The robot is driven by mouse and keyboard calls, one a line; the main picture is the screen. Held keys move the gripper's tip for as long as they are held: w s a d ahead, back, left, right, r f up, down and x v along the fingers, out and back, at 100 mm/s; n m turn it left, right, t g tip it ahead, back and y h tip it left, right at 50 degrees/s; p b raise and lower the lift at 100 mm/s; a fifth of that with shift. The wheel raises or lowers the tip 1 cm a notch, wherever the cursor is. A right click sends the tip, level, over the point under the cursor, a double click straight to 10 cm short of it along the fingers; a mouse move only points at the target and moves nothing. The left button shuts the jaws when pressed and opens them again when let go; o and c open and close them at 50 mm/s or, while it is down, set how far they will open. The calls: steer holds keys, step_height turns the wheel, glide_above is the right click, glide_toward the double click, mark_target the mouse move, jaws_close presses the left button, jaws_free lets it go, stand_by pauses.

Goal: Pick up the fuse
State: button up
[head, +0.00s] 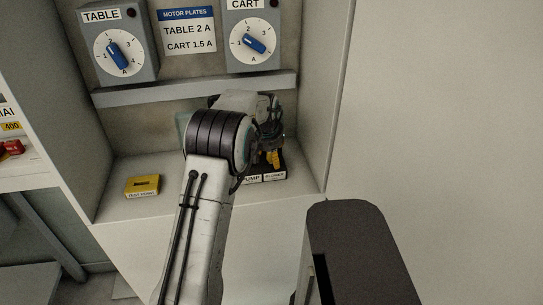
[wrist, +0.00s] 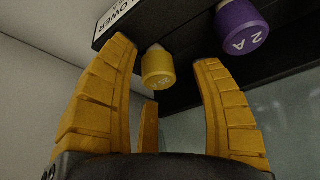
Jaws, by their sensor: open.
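In the wrist view a yellow fuse (wrist: 158,69) with a printed end hangs from a dark holder (wrist: 185,32) with a label reading in part "OWER". A purple fuse (wrist: 241,27) marked "2 A" sits to its right in the same holder. My gripper (wrist: 165,52) is open, its yellow fingers on either side of the yellow fuse with gaps showing. The purple fuse is outside the right finger. In the head view my gripper (head: 272,158) is over the holder (head: 272,177) in the cabinet and largely hides it and the fuses.
A yellow box (head: 142,186) labelled as a test point stands on the cabinet floor at left. Above are a TABLE dial (head: 119,53), a CART dial (head: 253,42) and a motor plates card (head: 188,31). A ledge (head: 195,89) and the right wall (head: 312,110) bound the space.

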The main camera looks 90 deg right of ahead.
steer(key=shift+f, duration=0.25)
steer(key=shift+c, duration=0.4)
steer(key=c, duration=1.1)
jaws_close()
steer(key=shift+r, duration=0.2)
